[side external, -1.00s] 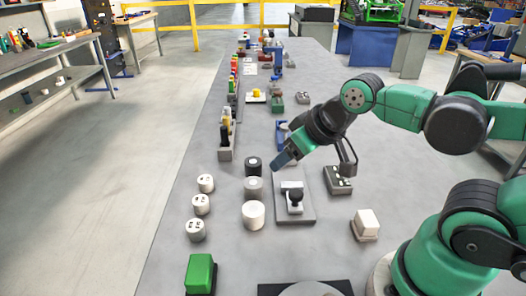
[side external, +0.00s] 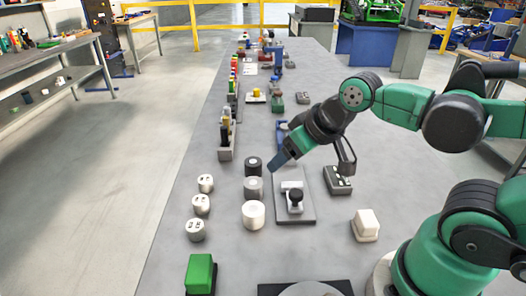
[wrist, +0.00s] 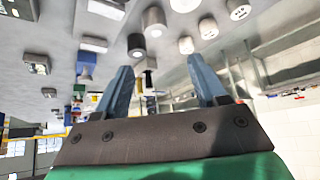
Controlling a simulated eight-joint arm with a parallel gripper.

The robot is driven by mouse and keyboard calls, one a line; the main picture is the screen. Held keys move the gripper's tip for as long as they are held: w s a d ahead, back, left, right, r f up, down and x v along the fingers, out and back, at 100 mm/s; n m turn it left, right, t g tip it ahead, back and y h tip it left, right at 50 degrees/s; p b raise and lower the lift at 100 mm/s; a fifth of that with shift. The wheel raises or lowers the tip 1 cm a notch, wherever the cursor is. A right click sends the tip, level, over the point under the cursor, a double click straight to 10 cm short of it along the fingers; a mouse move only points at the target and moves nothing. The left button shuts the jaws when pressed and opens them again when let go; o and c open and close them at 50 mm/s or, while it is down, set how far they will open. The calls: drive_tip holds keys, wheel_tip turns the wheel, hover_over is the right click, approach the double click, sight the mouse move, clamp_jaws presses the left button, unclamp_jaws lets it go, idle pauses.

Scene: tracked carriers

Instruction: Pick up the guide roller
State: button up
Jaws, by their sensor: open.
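A row of three upright cylinders stands on the grey bench: a black-sided one (side external: 252,167), a grey one (side external: 253,189) and a white one (side external: 253,216). I cannot tell for sure which is the guide roller. In the wrist view the black-sided (wrist: 136,47), grey (wrist: 154,22) and white (wrist: 184,4) cylinders show at the top. My gripper (side external: 274,166) has blue fingers, pointing down and left just right of the black and grey cylinders in the side view. In the wrist view my gripper (wrist: 161,64) is open, with nothing held between its fingers.
Several small white marked cylinders (side external: 201,205) stand to the left. A grey plate with a black knob (side external: 295,198), a switch box (side external: 338,180) and a white block (side external: 366,224) lie to the right. A green block (side external: 200,273) stands in front, a narrow rack (side external: 226,154) behind.

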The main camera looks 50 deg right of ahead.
drive_tip(key=m, duration=0.1)
drive_tip(key=m+g+y, duration=0.4)
drive_tip(key=m+y, duration=0.2)
drive_tip(key=m, duration=0.6)
hover_over(245, 191)
drive_tip(key=s+d, duration=0.2)
drive_tip(key=d, duration=0.1)
drive_tip(key=f, duration=0.3)
drive_tip(key=shift+s+a+f, duration=0.1)
drive_tip(key=shift+a, duration=0.1)
drive_tip(key=d+f+m+y, duration=0.1)
drive_tip(key=w+f+m+y, duration=0.1)
drive_tip(key=w+d+f+m+y, duration=0.1)
drive_tip(key=m+y, duration=0.1)
drive_tip(key=shift+d+f, duration=0.3)
drive_tip(key=shift+f, duration=0.1)
drive_tip(key=d+f+m+y, duration=0.1)
drive_tip(key=s+d+f+m+y, duration=0.1)
drive_tip(key=f+m+y, duration=0.1)
drive_tip(key=shift+s+f, duration=0.1)
drive_tip(key=shift+f, duration=0.15)
drive_tip(key=shift+a+f, duration=0.3)
drive_tip(key=shift+a, duration=0.05)
drive_tip(key=x, duration=0.6)
drive_tip(key=shift+a+f, duration=0.1)
drive_tip(key=shift+a, duration=0.15)
clamp_jaws()
